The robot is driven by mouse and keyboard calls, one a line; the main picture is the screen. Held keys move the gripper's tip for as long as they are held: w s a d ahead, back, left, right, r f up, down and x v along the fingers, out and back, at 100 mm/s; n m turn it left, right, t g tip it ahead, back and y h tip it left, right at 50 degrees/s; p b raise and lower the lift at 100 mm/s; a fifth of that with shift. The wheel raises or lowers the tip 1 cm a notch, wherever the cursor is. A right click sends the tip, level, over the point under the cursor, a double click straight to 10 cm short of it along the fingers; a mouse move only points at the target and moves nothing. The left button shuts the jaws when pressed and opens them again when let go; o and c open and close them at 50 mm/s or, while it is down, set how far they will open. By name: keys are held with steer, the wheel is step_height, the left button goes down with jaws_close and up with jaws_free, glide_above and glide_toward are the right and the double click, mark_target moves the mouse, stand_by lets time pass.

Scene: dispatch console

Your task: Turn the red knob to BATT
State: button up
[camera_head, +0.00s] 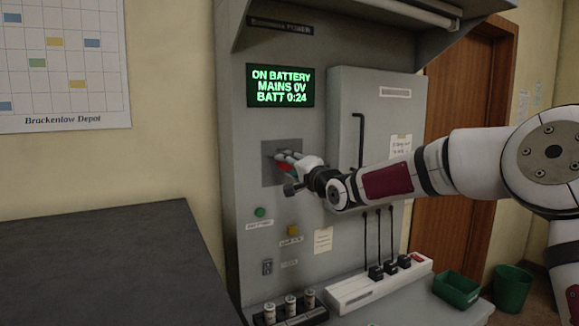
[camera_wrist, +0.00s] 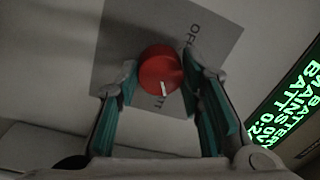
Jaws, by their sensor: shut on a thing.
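The red knob (camera_wrist: 158,70) sits on a grey square plate (camera_wrist: 118,42) in the wrist view. Its white mark is on the lower side, by the letters BATT (camera_wrist: 159,101). Part of another label, starting with O, shows at the plate's upper right. My gripper (camera_wrist: 164,80) has its teal-padded fingers on either side of the knob and is shut on it. In the head view my gripper (camera_head: 285,161) reaches the plate (camera_head: 269,174) from the right and covers most of the knob. The green display (camera_head: 280,86) reads ON BATTERY, MAINS 0V, BATT 0:24.
Below the plate are a green button (camera_head: 260,212), a yellow button (camera_head: 293,230) and a small switch (camera_head: 267,267). A grey cabinet (camera_head: 375,105) with a dark handle projects right of the plate, close to my arm. A dark tabletop (camera_head: 100,250) lies at left.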

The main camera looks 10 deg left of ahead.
steer(key=shift+m, duration=0.4)
steer(key=o, duration=1.2)
steer(key=shift+c, duration=0.2)
steer(key=v, duration=1.2)
steer(key=shift+f, duration=0.1)
